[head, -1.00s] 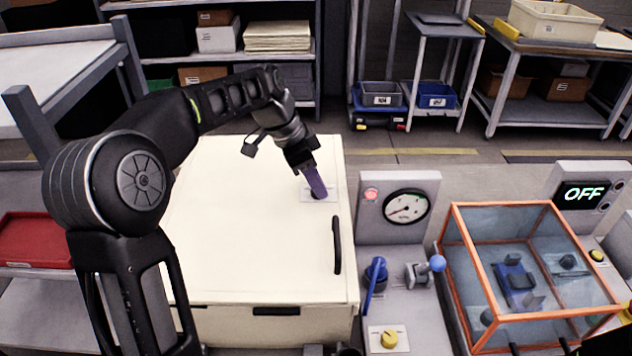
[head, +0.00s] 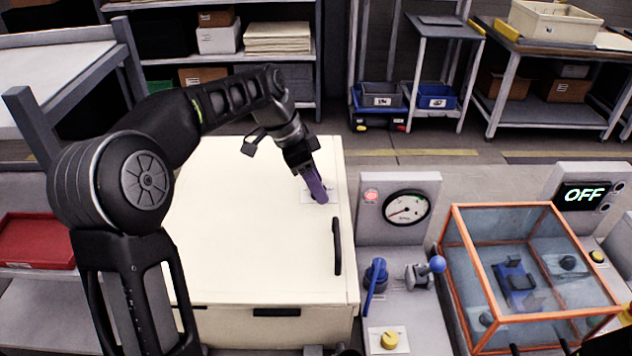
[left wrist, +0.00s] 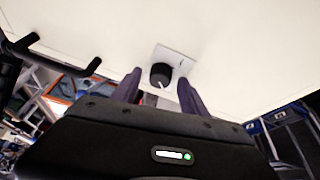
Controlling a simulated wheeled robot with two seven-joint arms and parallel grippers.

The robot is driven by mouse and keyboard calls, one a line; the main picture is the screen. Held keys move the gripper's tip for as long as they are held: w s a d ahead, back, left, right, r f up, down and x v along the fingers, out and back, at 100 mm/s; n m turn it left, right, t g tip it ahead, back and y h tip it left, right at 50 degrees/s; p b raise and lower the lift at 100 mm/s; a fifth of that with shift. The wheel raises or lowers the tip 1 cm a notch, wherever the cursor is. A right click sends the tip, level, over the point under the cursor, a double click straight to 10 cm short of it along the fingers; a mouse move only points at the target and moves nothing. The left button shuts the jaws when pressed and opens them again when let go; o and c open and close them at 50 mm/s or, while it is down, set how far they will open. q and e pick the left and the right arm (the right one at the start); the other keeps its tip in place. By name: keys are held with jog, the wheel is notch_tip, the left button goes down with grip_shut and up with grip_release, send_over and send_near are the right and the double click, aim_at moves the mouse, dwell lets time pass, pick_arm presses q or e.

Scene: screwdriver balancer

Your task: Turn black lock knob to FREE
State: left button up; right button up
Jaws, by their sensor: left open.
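The black lock knob (left wrist: 160,76) shows in the left wrist view, with a white line on it. It sits on a pale square plate (left wrist: 178,58) on the cream cabinet's top (head: 250,215). My left gripper (left wrist: 160,88) is open, its purple fingers pointing at the knob, one on each side in the picture. I cannot tell whether they touch it. In the head view the left gripper (head: 318,193) is over the plate and hides the knob. The plate's lettering is too small to read. My right gripper is not in view.
A black handle (head: 337,246) stands on the cabinet's right side. Right of it are a gauge (head: 407,208), a blue lever (head: 375,285), a yellow knob (head: 389,340) and an orange-framed clear box (head: 530,270). A display (head: 585,195) reads OFF.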

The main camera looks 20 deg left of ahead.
aim_at(302, 196)
pick_arm(q)
jog(key=v, duration=0.7)
jog(key=shift+r+b, duration=0.35)
jog(key=shift+s+a+f, duration=0.1)
jog(key=shift+s, duration=0.05)
